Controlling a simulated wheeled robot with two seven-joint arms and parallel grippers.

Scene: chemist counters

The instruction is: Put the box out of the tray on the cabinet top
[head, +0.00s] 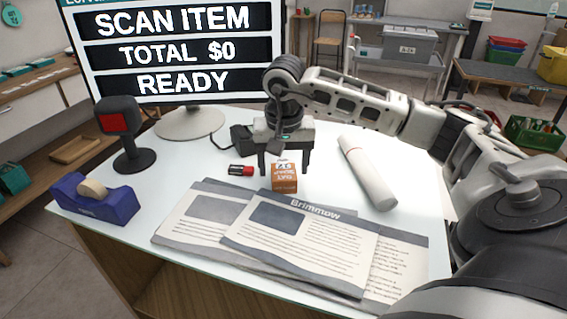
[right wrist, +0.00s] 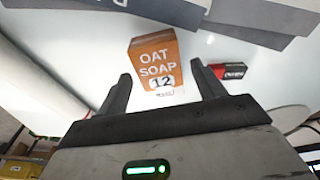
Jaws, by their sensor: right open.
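An orange and white soap box (head: 285,178) stands on the white counter behind the newspapers. In the right wrist view, the box (right wrist: 156,63) reads "OAT SOAP 12". My right gripper (head: 284,165) is open, with its fingers pointing down behind the box. In the right wrist view, the box shows between and just beyond the two fingertips; I cannot tell whether they touch it. A shallow wooden tray (head: 75,148) lies on a low surface at the left and looks empty. My left gripper is not in view.
A small red and black box (head: 241,170) lies left of my right gripper. Newspapers (head: 300,240) cover the counter front. A white rolled tube (head: 367,172) lies right. A scanner (head: 123,130), blue tape dispenser (head: 95,197) and display screen (head: 175,50) stand left.

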